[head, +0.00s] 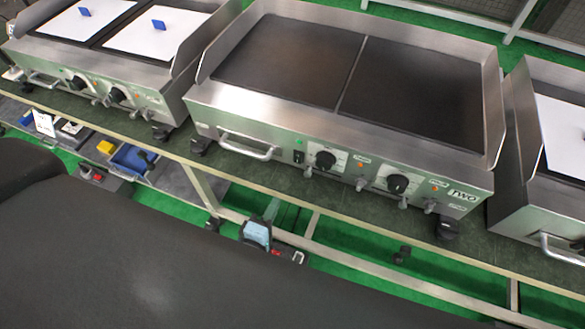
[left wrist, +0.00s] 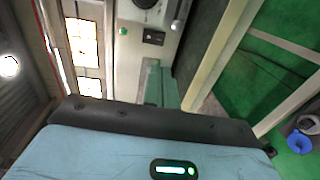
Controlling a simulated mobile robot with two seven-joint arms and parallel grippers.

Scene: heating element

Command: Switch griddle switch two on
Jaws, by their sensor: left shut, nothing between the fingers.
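The middle griddle (head: 300,60) is a steel unit with dark plates and a "two" label on its front right. Its switch (head: 299,157) is a small black rocker on the front panel, below a green lamp and left of the first knob. The switch (left wrist: 153,37) also shows in the left wrist view, with the green lamp beside it; its position is too small to read. My left gripper (head: 272,209) is light blue with greenish fingers, shut and empty, below and in front of the panel, apart from the switch. Its fingers (left wrist: 160,75) point toward the panel in the left wrist view. My right gripper is not in view.
Two black knobs (head: 325,159) (head: 397,184) sit right of the switch, and a handle (head: 246,147) sits left of it. Other units stand on both sides. The bench's front edge (head: 400,241) runs between my gripper and the griddle. A blue bin (head: 130,160) is lower left.

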